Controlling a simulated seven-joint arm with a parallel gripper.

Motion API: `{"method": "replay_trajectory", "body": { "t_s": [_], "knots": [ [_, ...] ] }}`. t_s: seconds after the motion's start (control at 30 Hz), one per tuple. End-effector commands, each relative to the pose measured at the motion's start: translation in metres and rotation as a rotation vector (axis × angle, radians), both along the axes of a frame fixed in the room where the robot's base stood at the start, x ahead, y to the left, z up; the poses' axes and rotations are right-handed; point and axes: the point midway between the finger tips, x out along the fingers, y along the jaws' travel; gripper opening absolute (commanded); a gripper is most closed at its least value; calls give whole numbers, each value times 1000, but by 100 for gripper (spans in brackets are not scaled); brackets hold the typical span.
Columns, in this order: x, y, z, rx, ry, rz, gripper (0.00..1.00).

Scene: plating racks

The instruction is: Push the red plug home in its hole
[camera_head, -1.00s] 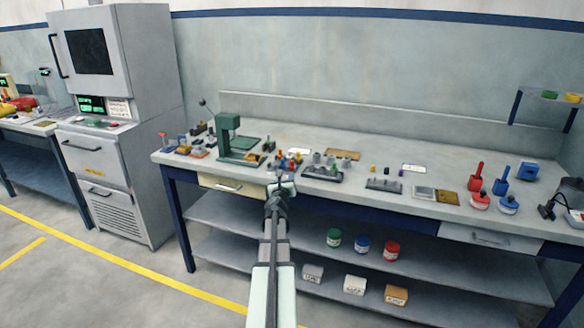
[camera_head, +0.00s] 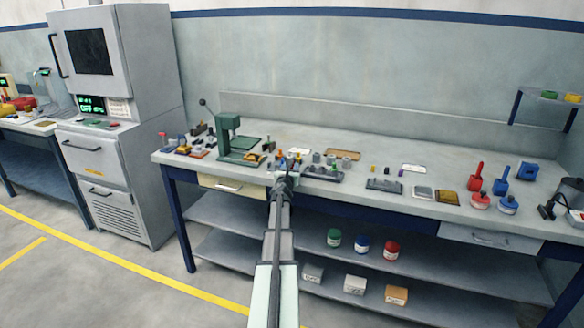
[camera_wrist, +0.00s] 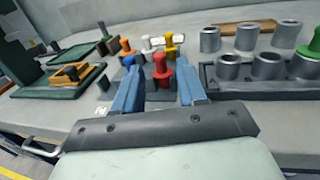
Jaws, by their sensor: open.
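In the wrist view, the red plug (camera_wrist: 161,70) stands upright with its round knob up, at the near side of a group of coloured plugs. My gripper (camera_wrist: 158,75) has its two blue fingers apart, and the red plug shows between them. I cannot tell whether the fingers touch it. The dark block (camera_wrist: 160,103) under the plug is partly covered by the gripper, and the plug's hole is hidden. In the head view, my gripper (camera_head: 285,165) is over the bench's front part and hides the red plug.
An orange plug (camera_wrist: 125,46) and a yellow plug (camera_wrist: 169,47) stand behind the red one. A rack with grey cylinders (camera_wrist: 266,67) and a green plug (camera_wrist: 313,48) is on the right. A green press (camera_head: 232,140) stands on the left.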

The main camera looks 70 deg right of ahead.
Motion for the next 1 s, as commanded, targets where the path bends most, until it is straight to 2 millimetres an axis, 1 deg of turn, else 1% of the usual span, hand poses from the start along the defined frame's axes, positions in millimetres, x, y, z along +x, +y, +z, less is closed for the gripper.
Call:
{"method": "replay_trajectory", "body": {
  "t_s": [0.17, 0.5, 0.6, 0.77, 0.83, 1.0],
  "knots": [
    [2, -9, 0, 0, 0, 0, 41],
    [11, -50, 0, 0, 1, 0, 41],
    [11, -53, 0, 0, 1, 0, 41],
    [11, -52, 1, 0, 1, 0, 41],
    [11, -52, 1, 0, 1, 0, 37],
    [11, -52, 1, 0, 1, 0, 21]
  ]
}}
